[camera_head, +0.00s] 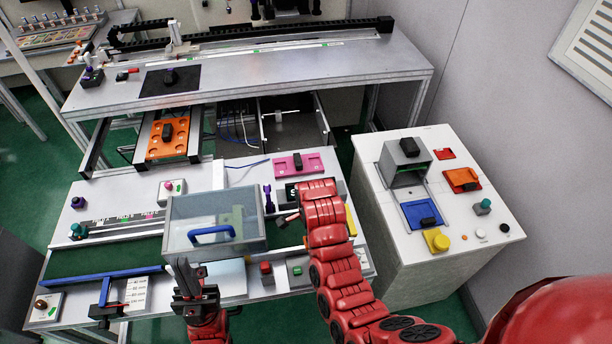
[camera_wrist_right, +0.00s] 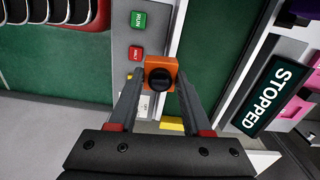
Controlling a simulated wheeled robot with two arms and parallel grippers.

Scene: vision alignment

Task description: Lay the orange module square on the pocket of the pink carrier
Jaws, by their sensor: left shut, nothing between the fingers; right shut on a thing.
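The orange module (camera_wrist_right: 151,62), a small block with a round black knob on top, is between the fingertips of my right gripper (camera_wrist_right: 157,88), which is shut on it. In the head view my right gripper (camera_head: 286,218) is over the bench beside the clear-lidded box; the module cannot be made out there. The pink carrier (camera_head: 287,166) lies flat toward the back right of the bench, behind the right gripper and apart from it. My left gripper (camera_head: 190,272) is shut and empty in front of the clear-lidded box.
The clear-lidded box (camera_head: 195,228) with a blue handle stands mid-bench. A black STOPPED display (camera_wrist_right: 275,95) is between the right gripper and a pink part at the wrist view's right edge. A purple post (camera_head: 268,198) stands near the carrier. A white cabinet (camera_head: 440,262) is to the right.

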